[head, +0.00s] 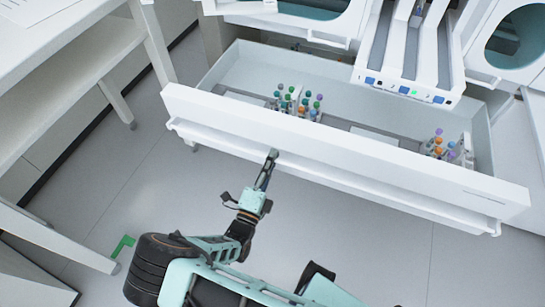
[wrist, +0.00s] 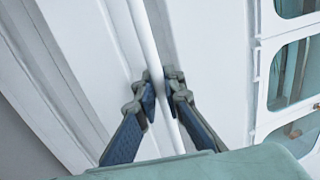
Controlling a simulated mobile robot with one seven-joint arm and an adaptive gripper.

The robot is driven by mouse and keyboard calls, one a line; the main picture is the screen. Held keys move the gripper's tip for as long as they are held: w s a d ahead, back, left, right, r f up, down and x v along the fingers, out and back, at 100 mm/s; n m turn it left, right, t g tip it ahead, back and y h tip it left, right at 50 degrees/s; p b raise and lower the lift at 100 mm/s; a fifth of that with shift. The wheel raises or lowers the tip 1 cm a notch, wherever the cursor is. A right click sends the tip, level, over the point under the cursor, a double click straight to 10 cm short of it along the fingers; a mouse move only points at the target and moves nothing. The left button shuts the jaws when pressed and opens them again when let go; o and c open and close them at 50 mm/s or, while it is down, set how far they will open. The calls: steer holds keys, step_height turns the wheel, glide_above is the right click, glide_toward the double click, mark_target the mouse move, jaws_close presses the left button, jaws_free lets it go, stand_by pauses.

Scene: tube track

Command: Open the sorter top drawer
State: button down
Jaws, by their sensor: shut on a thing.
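The sorter's white drawer (head: 345,154) stands pulled out in the head view, its inside showing from above. A long white bar handle (head: 400,200) runs along the lower part of its front. My gripper (head: 271,156) reaches up to this handle left of its middle. In the wrist view, my gripper (wrist: 162,92) has its two dark blue finger pads on either side of the white handle bar (wrist: 146,40), shut on it. The drawer front (wrist: 75,50) fills the left of that view. I cannot see what lies below the drawer.
Racks of colour-capped tubes stand in the drawer, one left of middle (head: 297,105) and one at right (head: 444,148). The white sorter body (head: 412,72) with tube lanes is behind. A white table (head: 60,60) stands at left. Floor (head: 170,195) before the drawer is clear.

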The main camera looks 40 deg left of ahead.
steer(key=c, duration=2.3)
jaws_free()
steer(key=shift+s, duration=0.1)
